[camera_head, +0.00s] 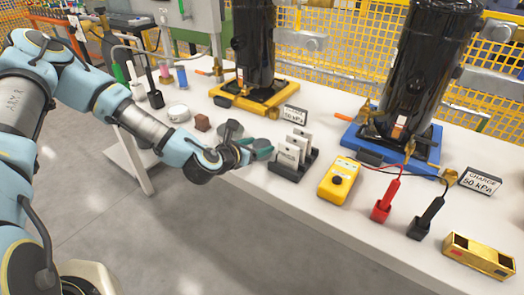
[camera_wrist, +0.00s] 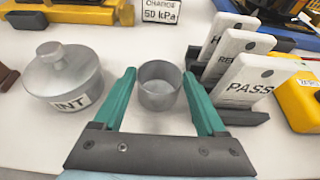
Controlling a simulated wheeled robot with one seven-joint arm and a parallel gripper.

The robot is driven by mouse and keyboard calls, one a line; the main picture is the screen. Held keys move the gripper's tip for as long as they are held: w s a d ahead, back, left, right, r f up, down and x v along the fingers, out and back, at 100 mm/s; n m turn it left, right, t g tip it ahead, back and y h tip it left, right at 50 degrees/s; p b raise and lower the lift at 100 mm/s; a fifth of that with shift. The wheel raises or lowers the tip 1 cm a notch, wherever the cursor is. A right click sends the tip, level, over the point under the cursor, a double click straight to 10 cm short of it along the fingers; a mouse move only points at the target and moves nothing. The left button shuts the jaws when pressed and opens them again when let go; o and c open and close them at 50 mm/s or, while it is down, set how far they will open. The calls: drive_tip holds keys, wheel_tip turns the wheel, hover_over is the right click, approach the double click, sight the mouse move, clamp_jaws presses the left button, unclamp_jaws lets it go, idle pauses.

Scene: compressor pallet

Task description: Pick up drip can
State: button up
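The drip can appears to be the small open grey metal cup (camera_wrist: 158,95), standing upright on the white table in the wrist view. My gripper (camera_wrist: 159,74) is open, with one green finger on the left and one on the right of the cup. The fingertips reach about level with it, and small gaps seem to show on both sides; contact cannot be told. In the head view my gripper (camera_head: 255,152) is at the table's front edge, and the cup is mostly hidden there by the fingers.
A lidded grey pot (camera_wrist: 62,75) stands left of the cup. A black rack (camera_wrist: 240,116) with white cards, one reading PASS, stands close on the right. A yellow meter (camera_head: 338,180) lies beyond the rack. Black compressors (camera_head: 418,75) stand behind on coloured bases.

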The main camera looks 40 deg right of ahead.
drive_tip(key=c, duration=1)
